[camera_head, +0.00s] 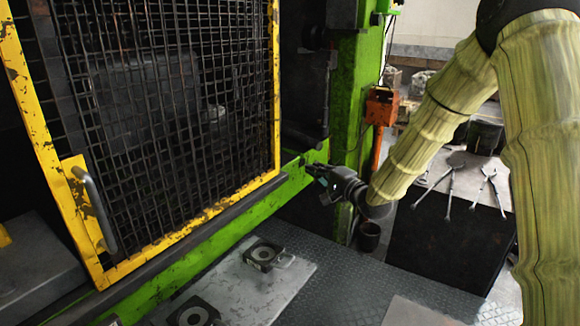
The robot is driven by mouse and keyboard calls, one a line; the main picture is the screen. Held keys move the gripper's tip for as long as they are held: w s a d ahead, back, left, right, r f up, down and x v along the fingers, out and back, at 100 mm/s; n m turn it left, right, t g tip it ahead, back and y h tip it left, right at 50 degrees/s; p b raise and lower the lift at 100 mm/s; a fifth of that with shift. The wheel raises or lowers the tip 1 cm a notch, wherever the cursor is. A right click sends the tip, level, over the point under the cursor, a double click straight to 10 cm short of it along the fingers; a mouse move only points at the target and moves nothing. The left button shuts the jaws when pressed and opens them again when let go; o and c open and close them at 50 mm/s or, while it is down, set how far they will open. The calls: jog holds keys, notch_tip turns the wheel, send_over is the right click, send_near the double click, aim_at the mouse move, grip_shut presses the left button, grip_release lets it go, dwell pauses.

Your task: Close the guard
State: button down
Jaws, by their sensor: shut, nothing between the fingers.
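The guard (182,217) is a dark wire mesh panel in a worn yellow frame, on the left half of the head view. It stands across the front of the green press, above a dark rail. A grey bar handle (97,208) sits on a yellow plate at its lower left. My gripper (311,168) is shut and empty, just right of the guard's lower right corner, in front of the green press frame (348,95). Whether its fingertips touch the green frame I cannot tell.
An orange box (381,106) hangs on the green column. A dark table (447,235) with several tongs stands at the right. Below the guard, a grey plate (285,292) carries two square dies (264,255). Open tread-plate floor lies right of it.

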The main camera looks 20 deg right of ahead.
jog(key=w+a+p, duration=0.5)
jog(key=w+a, duration=0.1)
jog(key=shift+a+r+p, duration=0.25)
jog(key=shift+a+p, duration=0.05)
jog(key=shift+a, duration=0.1)
dwell(0.5)
jog(key=shift+s, duration=0.1)
